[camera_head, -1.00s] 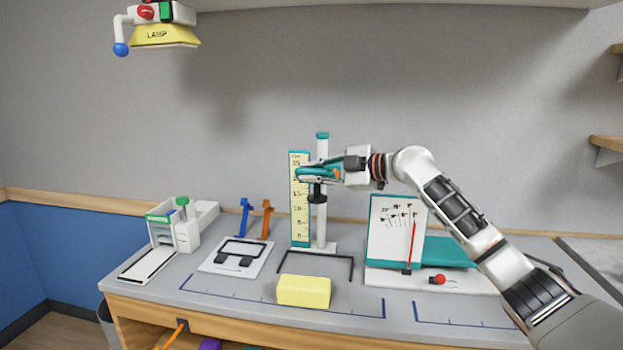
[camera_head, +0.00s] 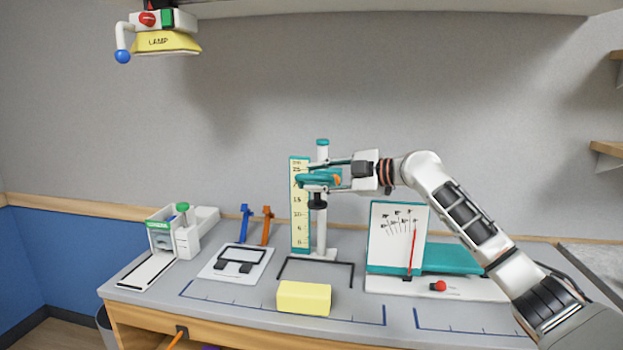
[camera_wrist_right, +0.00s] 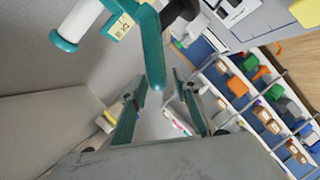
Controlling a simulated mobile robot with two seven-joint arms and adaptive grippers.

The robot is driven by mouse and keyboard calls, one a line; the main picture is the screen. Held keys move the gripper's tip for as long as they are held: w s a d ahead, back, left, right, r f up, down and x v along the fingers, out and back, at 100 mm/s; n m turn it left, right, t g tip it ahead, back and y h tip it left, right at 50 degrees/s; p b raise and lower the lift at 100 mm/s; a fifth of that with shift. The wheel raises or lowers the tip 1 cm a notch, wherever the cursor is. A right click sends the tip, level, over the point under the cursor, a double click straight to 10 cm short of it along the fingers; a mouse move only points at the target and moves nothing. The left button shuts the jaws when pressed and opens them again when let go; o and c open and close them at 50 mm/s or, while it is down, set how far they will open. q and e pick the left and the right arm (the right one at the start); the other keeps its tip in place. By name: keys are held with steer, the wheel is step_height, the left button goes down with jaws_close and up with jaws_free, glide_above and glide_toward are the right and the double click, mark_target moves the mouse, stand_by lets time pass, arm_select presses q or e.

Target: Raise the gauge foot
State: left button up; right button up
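The height gauge has a white post (camera_head: 322,225) with a teal cap and a yellow scale (camera_head: 300,215) on its left. The teal gauge foot (camera_head: 316,179) sits high on the post near the upper scale marks, with a black knob (camera_head: 317,202) below and an orange part at its right. My right gripper (camera_head: 328,176) is at the foot from the right, its fingers apart above and below it. In the right wrist view the teal foot (camera_wrist_right: 153,50) reaches between the two spread fingers, with gaps on both sides. My left gripper is not in view.
A yellow block (camera_head: 304,298) lies at the table front. Blue and orange stands (camera_head: 266,226) and a white-green device (camera_head: 180,230) are left. A lamp (camera_head: 165,42) hangs at upper left.

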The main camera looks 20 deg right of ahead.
steer(key=v, duration=1)
steer(key=shift+s+d, duration=0.1)
steer(key=shift+d, duration=0.05)
